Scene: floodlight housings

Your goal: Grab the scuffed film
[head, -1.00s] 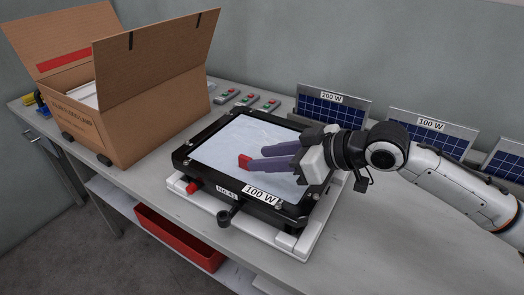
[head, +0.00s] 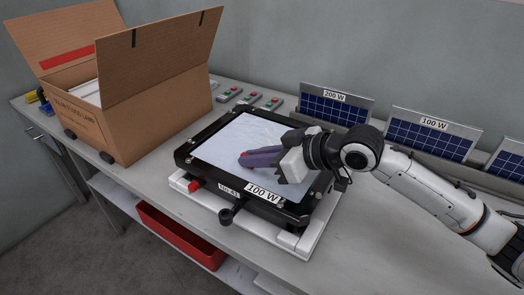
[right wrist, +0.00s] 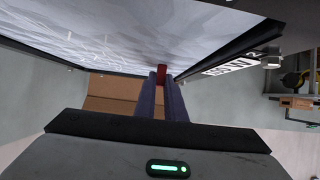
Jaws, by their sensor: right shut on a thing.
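The scuffed film (head: 222,150) is a whitish, crinkled sheet lying over the front of the black floodlight housing (head: 252,204), which carries a 100 W label. It also shows scratched and wrinkled in the right wrist view (right wrist: 95,38). A small red tab (right wrist: 162,76) stands at the film's surface between my right fingertips. My right gripper (head: 244,157) reaches in from the right, low over the film, with its purple fingers shut on the red tab. The fingers hide most of the tab in the head view. My left gripper is not in view.
The housing rests on a white stand (head: 289,240) on the grey bench. An open cardboard box (head: 135,120) stands at left. Small switch boxes (head: 251,98) and solar panels (head: 432,133) line the back. A red bin (head: 180,236) sits below.

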